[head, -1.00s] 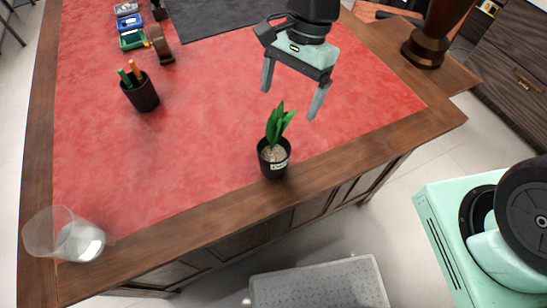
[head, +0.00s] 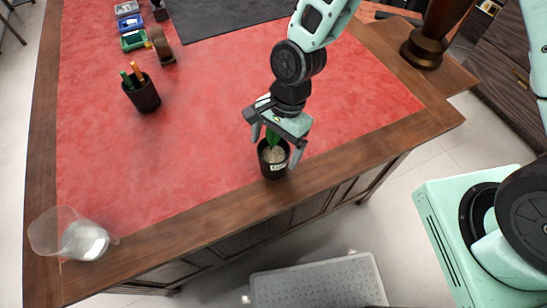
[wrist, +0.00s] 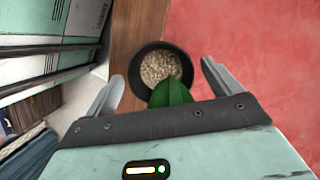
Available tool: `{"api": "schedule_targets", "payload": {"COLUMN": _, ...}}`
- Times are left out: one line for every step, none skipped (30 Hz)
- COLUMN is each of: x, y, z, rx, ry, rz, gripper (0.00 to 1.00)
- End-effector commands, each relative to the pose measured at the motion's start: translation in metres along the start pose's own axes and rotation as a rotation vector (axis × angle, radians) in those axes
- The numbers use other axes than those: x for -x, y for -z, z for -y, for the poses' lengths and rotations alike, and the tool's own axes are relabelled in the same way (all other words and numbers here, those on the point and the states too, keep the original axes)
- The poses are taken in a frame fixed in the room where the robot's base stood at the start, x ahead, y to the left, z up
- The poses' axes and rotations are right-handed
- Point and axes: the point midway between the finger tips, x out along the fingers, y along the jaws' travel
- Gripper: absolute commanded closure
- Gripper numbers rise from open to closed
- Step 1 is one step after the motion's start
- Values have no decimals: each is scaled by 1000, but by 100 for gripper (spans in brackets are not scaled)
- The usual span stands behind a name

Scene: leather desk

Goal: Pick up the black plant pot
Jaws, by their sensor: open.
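The black plant pot (head: 273,168) stands upright near the front edge of the desk, on the red leather beside the wooden border. It holds pale gravel and green leaves, and a small white label is on its side. In the wrist view the pot (wrist: 137,82) shows from above, with a leaf reaching toward my gripper's body. My gripper (head: 278,150) is open above the pot, its fingers pointing down around the plant. In the wrist view my gripper (wrist: 162,82) has one finger at each side of the pot, with gaps. The upper leaves are hidden behind the gripper.
A dark pen cup (head: 142,93) and a tape dispenser (head: 161,46) stand farther back. A brown wooden vase-like object (head: 424,45) is at the right. The red leather around the pot is mostly clear.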

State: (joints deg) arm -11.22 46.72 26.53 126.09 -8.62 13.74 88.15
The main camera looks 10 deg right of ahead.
Motion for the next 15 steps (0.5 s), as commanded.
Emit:
{"api": "schedule_targets", "payload": {"x": -1, "y": 0, "z": 0, "rx": 0, "ry": -1, "rz": 0, "gripper": 10}}
{"api": "schedule_targets", "payload": {"x": -2, "y": 0, "z": 0, "rx": 0, "ry": 0, "rz": 0, "gripper": 10}}
{"api": "schedule_targets", "payload": {"x": -2, "y": 0, "z": 0, "rx": 0, "ry": 0, "rz": -1, "gripper": 10}}
{"api": "schedule_targets", "payload": {"x": -2, "y": 0, "z": 0, "rx": 0, "ry": 0, "rz": -1, "gripper": 10}}
{"api": "schedule_targets", "payload": {"x": -2, "y": 0, "z": 0, "rx": 0, "ry": 0, "rz": -1, "gripper": 10}}
{"api": "schedule_targets", "payload": {"x": -2, "y": 0, "z": 0, "rx": 0, "ry": 0, "rz": -1, "gripper": 10}}
{"api": "schedule_targets", "payload": {"x": -2, "y": 0, "z": 0, "rx": 0, "ry": 0, "rz": -1, "gripper": 10}}
{"api": "schedule_targets", "payload": {"x": -2, "y": 0, "z": 0, "rx": 0, "ry": 0, "rz": -1, "gripper": 18}}
{"api": "schedule_targets", "payload": {"x": -1, "y": 0, "z": 0, "rx": 0, "ry": 0, "rz": -1, "gripper": 29}}
{"api": "schedule_targets", "payload": {"x": -1, "y": 0, "z": 0, "rx": 0, "ry": 0, "rz": -1, "gripper": 37}}
{"api": "schedule_targets", "payload": {"x": -1, "y": 0, "z": 0, "rx": 0, "ry": 0, "rz": -1, "gripper": 46}}
{"api": "schedule_targets", "payload": {"x": -1, "y": 0, "z": 0, "rx": 0, "ry": 0, "rz": -1, "gripper": 57}}
{"api": "schedule_targets", "payload": {"x": -1, "y": 0, "z": 0, "rx": 0, "ry": 0, "rz": -1, "gripper": 65}}
{"api": "schedule_targets", "payload": {"x": -1, "y": 0, "z": 0, "rx": 0, "ry": 0, "rz": -1, "gripper": 74}}
{"api": "schedule_targets", "payload": {"x": -1, "y": 0, "z": 0, "rx": 0, "ry": 1, "rz": -1, "gripper": 82}}
